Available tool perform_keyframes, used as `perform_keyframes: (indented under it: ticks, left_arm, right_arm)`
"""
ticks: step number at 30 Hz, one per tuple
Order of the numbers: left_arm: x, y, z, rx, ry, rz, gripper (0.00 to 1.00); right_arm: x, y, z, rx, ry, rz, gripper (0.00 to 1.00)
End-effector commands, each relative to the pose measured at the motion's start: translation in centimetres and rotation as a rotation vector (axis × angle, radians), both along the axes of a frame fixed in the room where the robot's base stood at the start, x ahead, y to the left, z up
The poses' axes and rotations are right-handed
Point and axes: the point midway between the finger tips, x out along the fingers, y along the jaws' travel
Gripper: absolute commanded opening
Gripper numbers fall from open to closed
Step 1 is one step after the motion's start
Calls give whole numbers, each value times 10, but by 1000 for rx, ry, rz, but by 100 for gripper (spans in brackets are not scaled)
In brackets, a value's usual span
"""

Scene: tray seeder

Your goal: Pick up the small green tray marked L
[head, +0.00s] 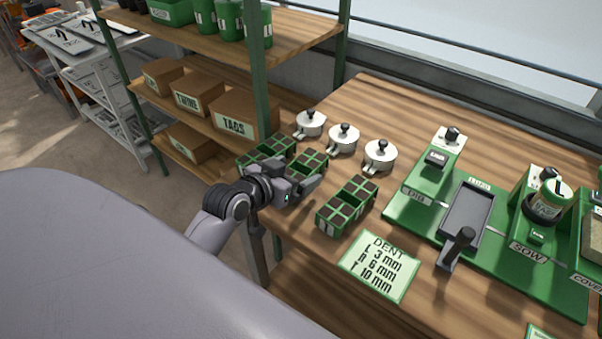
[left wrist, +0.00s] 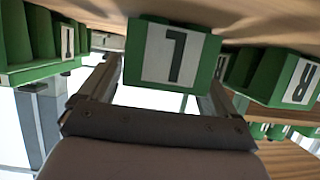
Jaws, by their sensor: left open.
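The small green tray marked L (left wrist: 138,48) is in the middle of the left wrist view, its white label upside down and facing me. In the head view this looks like the middle green tray (head: 309,161), with dark cells, partly hidden behind my left gripper. My left gripper (head: 309,182) is open at its near side. In the left wrist view one finger shows on each side of the tray. I cannot tell how far the fingers reach around it. My right gripper is not in view.
Close by stand a green tray marked R (left wrist: 269,73) and one apparently marked T (left wrist: 40,71). Behind them are several white lidded pots (head: 343,141). A card (head: 379,266) lies in front, and a green seeder base (head: 410,208) stands to the right. A shelf post (head: 260,80) rises at left.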

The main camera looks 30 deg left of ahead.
Motion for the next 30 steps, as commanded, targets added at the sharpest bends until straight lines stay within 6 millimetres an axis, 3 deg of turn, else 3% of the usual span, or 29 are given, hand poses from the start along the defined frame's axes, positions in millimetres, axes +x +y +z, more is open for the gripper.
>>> perform_keyframes:
  ticks: [4,12,14,18,30]
  left_arm:
    - [10,-1,-4,-1,0,-1,92]
    - [11,-1,-5,-1,0,-1,92]
    - [11,-1,-5,-1,1,-1,75]
    - [11,-1,-5,-1,1,-1,31]
    - [12,-1,1,-1,-2,-2,30]
  right_arm:
    - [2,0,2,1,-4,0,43]
    - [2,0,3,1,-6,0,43]
    - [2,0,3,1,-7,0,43]
    - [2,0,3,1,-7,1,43]
    - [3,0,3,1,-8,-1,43]
